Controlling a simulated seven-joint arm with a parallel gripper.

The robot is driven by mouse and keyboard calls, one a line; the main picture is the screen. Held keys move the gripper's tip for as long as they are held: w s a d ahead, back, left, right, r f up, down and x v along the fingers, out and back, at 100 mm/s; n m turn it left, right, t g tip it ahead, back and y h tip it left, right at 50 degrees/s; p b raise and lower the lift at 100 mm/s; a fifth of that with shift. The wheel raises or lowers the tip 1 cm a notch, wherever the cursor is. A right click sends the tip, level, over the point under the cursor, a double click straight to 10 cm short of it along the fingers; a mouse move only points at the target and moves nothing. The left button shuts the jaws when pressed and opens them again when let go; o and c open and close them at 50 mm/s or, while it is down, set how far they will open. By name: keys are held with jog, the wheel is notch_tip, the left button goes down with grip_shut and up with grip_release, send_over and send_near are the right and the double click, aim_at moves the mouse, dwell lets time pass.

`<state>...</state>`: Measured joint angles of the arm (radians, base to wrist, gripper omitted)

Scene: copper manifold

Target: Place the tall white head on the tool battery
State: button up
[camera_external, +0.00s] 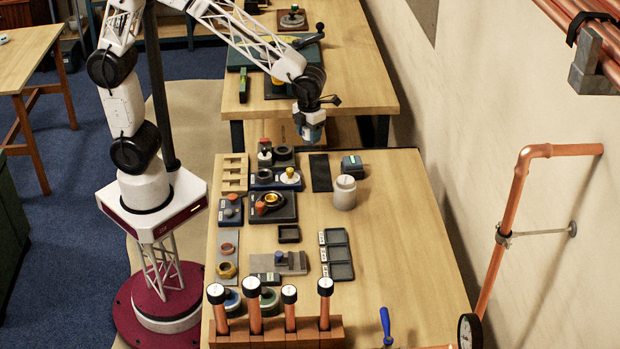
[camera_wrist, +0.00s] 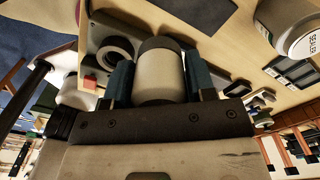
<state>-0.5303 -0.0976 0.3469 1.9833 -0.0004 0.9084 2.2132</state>
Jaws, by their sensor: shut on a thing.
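My gripper (camera_external: 312,128) hangs above the back edge of the near table in the external view. In the wrist view its two teal fingers (camera_wrist: 159,75) are shut on a pale cylindrical head (camera_wrist: 160,78) with a grey end, gripped from both sides. The head is hard to make out in the external view. A dark teal block with a green patch (camera_external: 352,166), which looks like the tool battery, sits on the table below and right of my gripper. I cannot pick it out in the wrist view.
A white sealer jar (camera_external: 344,193) stands in front of the teal block; it also shows in the wrist view (camera_wrist: 291,25). A black mat (camera_external: 320,172) lies left of the block. Fixtures and trays crowd the left side. The table's right side is mostly clear.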

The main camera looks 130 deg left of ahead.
jog(key=shift+s+d+f, duration=0.1)
jog(key=shift+s+d, duration=0.05)
jog(key=shift+s, duration=0.4)
jog(key=shift+s+d+f, duration=0.1)
jog(key=shift+s+d, duration=0.05)
jog(key=shift+s, duration=0.4)
jog(key=shift+w, duration=0.1)
send_over(353, 160)
jog(key=shift+f, duration=0.7)
jog(key=shift+f, duration=1.75)
jog(key=shift+f, duration=0.15)
jog(key=o, duration=0.9)
jog(key=shift+o, duration=0.2)
